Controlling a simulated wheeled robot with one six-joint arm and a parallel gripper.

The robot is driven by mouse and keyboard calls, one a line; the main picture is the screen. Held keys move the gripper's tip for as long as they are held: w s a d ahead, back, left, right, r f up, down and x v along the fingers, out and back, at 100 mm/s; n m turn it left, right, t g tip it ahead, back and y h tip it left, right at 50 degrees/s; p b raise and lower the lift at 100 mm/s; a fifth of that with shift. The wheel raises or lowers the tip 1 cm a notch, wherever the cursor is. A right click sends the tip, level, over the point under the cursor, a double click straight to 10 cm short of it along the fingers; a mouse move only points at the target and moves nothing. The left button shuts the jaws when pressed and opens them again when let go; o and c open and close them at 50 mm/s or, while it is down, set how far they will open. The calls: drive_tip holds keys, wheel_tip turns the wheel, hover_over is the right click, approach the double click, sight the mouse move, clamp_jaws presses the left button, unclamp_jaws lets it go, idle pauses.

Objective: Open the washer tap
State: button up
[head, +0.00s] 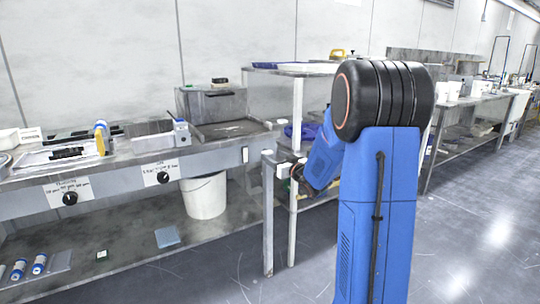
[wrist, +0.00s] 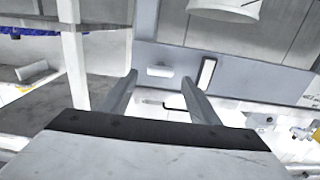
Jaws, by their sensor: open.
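A small white cylinder (wrist: 160,71) on the grey bench front may be the washer tap; I cannot be sure. In the wrist view it lies between and just beyond the fingertips of my gripper (wrist: 159,77), which is open and empty. I see no contact with it. A white plate with a dark edge (wrist: 207,72) is just right of it, beyond the right finger. In the head view this plate (head: 245,154) is on the bench front near the corner. There my blue arm reaches down towards the bench corner, and the gripper is mostly hidden.
A white bucket (head: 204,196) stands on the low shelf, left of my arm. Two black knobs, a left one (head: 70,198) and a right one (head: 163,177), are on the bench front. White posts (head: 296,120) of a rack stand close to my arm. The floor at right is clear.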

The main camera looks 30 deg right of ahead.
sight(269, 153)
drive_tip(key=shift+w+a, duration=0.1)
drive_tip(key=shift+w, duration=1.9)
drive_tip(key=c, duration=1.1)
